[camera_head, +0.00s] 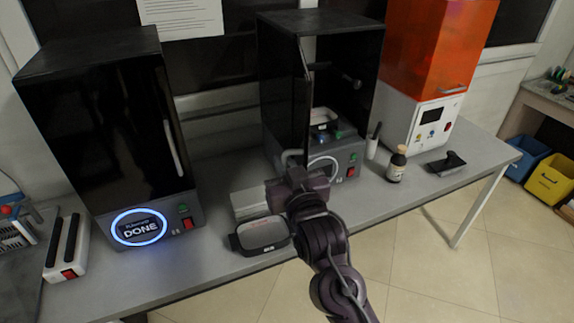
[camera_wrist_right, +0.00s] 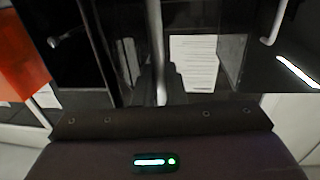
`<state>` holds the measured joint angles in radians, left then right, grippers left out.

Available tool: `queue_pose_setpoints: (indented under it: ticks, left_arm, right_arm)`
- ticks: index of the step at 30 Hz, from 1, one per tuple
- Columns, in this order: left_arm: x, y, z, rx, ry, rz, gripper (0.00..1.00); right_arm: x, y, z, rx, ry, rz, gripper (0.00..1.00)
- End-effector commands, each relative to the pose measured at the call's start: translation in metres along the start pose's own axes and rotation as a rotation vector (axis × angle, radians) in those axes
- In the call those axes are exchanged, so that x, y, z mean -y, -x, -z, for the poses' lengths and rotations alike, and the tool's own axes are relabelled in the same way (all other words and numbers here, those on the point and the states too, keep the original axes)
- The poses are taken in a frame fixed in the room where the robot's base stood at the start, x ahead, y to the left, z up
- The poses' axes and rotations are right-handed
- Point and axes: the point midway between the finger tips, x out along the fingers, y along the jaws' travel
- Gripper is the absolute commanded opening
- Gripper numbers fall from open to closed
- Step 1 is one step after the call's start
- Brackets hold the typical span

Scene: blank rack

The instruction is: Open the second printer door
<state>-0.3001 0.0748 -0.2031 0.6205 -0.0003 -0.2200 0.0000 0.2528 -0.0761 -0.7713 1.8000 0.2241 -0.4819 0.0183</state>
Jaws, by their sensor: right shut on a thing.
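The second printer (camera_head: 345,25) is the black box in the middle of the table, with a grey base. Its dark door (camera_head: 287,100) stands open, swung to the left and seen nearly edge-on. A pale object (camera_head: 323,118) shows on the bed inside. My right gripper (camera_head: 292,180) is at the door's lower front, shut on the light door handle (camera_head: 291,156). My left gripper is not in view.
Another closed black printer (camera_head: 110,125) with a lit "DONE" ring stands left. An orange-topped machine (camera_head: 435,50), a brown bottle (camera_head: 397,165) and a black item (camera_head: 446,163) stand right. A dark-rimmed tray (camera_head: 263,235) and pale stack (camera_head: 248,203) lie left of my right arm.

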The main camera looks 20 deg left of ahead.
Motion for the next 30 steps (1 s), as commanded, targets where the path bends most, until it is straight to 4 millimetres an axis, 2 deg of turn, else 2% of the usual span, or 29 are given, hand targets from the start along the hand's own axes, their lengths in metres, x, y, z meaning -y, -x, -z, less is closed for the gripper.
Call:
queue_pose_setpoints:
  ticks: [1,3,4,14,17,27,30]
  left_arm:
    - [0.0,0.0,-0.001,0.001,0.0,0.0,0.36]
    - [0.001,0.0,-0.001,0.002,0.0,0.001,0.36]
    - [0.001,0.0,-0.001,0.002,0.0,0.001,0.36]
    - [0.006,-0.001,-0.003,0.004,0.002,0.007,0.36]
    - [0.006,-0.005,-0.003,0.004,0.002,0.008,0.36]
    - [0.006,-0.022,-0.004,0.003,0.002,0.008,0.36]
    - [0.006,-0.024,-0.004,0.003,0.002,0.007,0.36]
  right_arm:
    - [-0.004,0.0,0.007,-0.016,-0.003,-0.009,0.0]
    - [-0.004,0.0,0.007,-0.016,-0.003,-0.009,0.0]
    - [-0.004,0.0,0.007,-0.016,-0.003,-0.009,0.14]
    - [-0.002,0.002,0.003,-0.008,-0.002,-0.004,0.15]
    - [-0.003,0.011,0.0,-0.008,-0.003,-0.005,0.15]
    - [-0.004,0.063,0.0,-0.009,-0.003,-0.006,0.15]
    - [-0.004,0.072,0.001,-0.009,-0.003,-0.006,0.15]
